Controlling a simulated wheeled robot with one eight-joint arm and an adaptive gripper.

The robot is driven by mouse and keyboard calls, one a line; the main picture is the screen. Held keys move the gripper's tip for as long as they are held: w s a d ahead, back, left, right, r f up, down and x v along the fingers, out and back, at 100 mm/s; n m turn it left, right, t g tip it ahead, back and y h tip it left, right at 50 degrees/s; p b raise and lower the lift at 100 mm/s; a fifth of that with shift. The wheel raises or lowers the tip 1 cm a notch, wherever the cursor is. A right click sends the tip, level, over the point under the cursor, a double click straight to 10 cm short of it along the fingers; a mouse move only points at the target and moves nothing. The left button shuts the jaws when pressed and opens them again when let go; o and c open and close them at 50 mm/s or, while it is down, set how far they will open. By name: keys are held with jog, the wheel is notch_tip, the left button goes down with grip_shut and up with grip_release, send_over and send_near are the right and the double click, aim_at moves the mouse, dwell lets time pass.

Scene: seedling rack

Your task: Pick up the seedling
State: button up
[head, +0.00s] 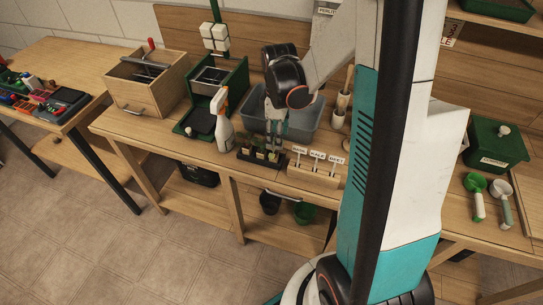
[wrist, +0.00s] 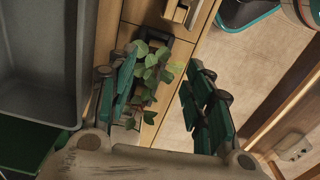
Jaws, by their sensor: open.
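The seedlings, small leafy green plants (head: 262,152), stand in a small dark tray (head: 249,157) near the front edge of the bench. In the wrist view, green leaves (wrist: 152,68) show between the two teal fingers, nearer the left one. My gripper (head: 275,141) points down just above and behind the tray in the head view. Its open fingers also show in the wrist view (wrist: 161,62), apart and holding nothing. Whether a leaf touches the left finger I cannot tell. The stems and soil are mostly hidden by leaves.
A grey bin (head: 304,124) stands right behind my gripper. A white spray bottle (head: 222,122) stands to the left of the tray. A wooden block with label cards (head: 314,170) stands to the right. The bench's front edge is close.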

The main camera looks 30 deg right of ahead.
jog(key=b, duration=0.1)
send_over(276, 154)
jog(key=f, duration=0.4)
jog(key=shift+s+a+f, duration=0.1)
jog(key=shift+s+f, duration=0.2)
jog(key=shift+f, duration=0.1)
jog(key=f+b, duration=0.2)
jog(key=f, duration=0.3)
jog(key=shift+w, duration=0.2)
jog(key=shift+c, duration=0.3)
jog(key=c, duration=0.9)
